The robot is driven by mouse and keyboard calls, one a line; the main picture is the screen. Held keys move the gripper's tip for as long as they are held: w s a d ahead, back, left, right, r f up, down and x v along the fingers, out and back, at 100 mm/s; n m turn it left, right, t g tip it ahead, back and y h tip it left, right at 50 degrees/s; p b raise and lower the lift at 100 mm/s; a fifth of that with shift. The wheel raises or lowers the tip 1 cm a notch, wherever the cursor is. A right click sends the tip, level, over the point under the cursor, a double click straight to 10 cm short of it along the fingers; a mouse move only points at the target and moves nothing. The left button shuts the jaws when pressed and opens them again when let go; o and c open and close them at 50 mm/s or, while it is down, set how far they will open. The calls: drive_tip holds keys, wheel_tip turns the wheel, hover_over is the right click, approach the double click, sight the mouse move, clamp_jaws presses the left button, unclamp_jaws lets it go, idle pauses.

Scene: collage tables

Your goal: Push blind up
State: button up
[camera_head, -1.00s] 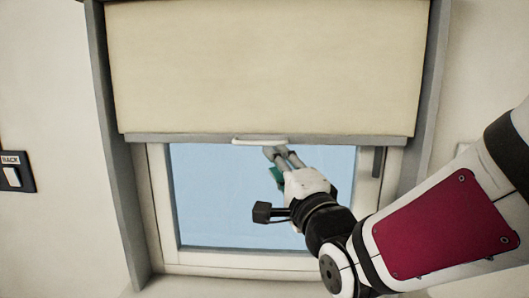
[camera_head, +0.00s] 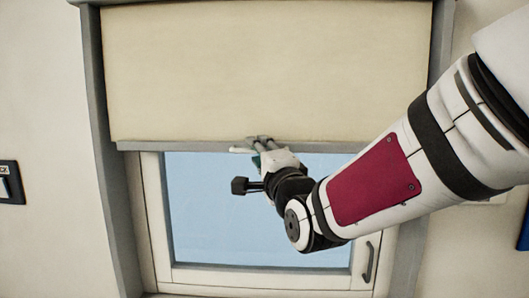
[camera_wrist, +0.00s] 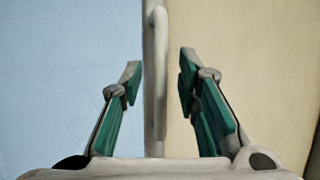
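The cream blind (camera_head: 265,70) covers the upper part of the window in the head view, and its grey bottom bar (camera_head: 180,146) hangs over the top of the glass. A pale handle (camera_head: 238,150) sits on the bar, partly hidden by my gripper (camera_head: 260,139). In the wrist view the blind (camera_wrist: 240,60) is at right and the handle (camera_wrist: 160,35) stands upright in the picture, between the two green-padded fingers of my gripper (camera_wrist: 160,67). The fingers are apart, with a clear gap on the right side. I cannot tell whether the left fingertip touches the bar.
The window glass (camera_head: 210,215) shows blue below the blind, inside a white frame. A dark window handle (camera_head: 369,262) is at the lower right of the frame. A dark switch plate (camera_head: 10,183) is on the left wall. Grey side posts (camera_head: 112,200) flank the window.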

drive_tip(key=shift+w+a+r, duration=0.1)
drive_tip(key=shift+w+a, duration=0.1)
drive_tip(key=shift+w, duration=0.35)
clamp_jaws()
drive_tip(key=shift+r, duration=0.15)
wheel_tip(320, 180, up, 30)
drive_tip(key=p, duration=0.3)
drive_tip(key=shift+s, duration=0.1)
